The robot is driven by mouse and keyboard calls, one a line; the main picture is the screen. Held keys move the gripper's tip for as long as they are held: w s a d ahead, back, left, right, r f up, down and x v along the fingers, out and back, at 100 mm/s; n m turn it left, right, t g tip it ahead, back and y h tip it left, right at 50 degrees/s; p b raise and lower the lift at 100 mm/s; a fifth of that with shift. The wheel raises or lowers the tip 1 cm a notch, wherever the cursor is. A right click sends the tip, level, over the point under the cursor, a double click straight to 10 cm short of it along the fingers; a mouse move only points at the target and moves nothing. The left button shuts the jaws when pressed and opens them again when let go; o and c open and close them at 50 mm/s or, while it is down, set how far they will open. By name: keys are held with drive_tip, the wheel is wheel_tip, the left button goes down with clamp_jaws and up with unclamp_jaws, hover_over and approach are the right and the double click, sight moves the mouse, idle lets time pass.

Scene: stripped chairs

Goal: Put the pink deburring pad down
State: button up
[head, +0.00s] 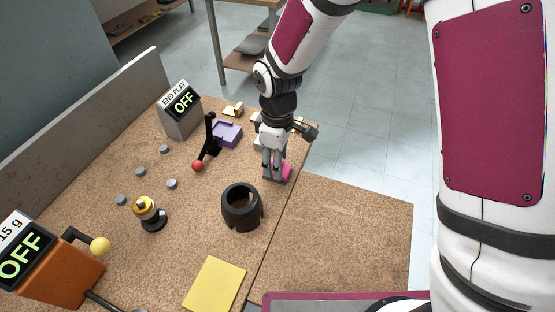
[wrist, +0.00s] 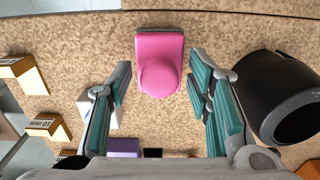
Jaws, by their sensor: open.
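The pink deburring pad (wrist: 159,62) rests on the speckled tan bench top (wrist: 90,50), with its rounded knob towards my gripper in the wrist view. In the head view the pad (head: 286,171) shows partly behind my fingers, near the bench's right edge. My gripper (wrist: 158,85) is open, with one teal-lined finger on each side of the pad. Gaps show between both fingers and the pad in the wrist view.
A black ring-shaped holder (head: 241,208) stands close by; it also shows in the wrist view (wrist: 275,95). A purple block (head: 228,134), a red-knobbed lever (head: 198,165) and brass blocks (head: 233,110) are nearby. A yellow sheet (head: 214,285) lies at the front.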

wheel_tip(320, 180, up, 12)
idle(0.4)
drive_tip(key=s+d+r+m+t, duration=0.2)
drive_tip(key=s+d+r+m, duration=0.8)
drive_tip(key=s+d+r, duration=0.55)
drive_tip(key=s+d+f+m+t, duration=0.1)
drive_tip(key=s+d+f+m, duration=0.1)
drive_tip(key=s+d+m, duration=0.2)
drive_tip(key=s, duration=0.2)
drive_tip(key=shift+s+d+f, duration=0.35)
drive_tip(key=shift+s, duration=0.05)
drive_tip(key=shift+r+p, duration=0.1)
drive_tip(key=shift+p, duration=0.25)
wheel_tip(320, 180, up, 4)
drive_tip(key=t+p, duration=0.1)
drive_tip(key=p, duration=0.2)
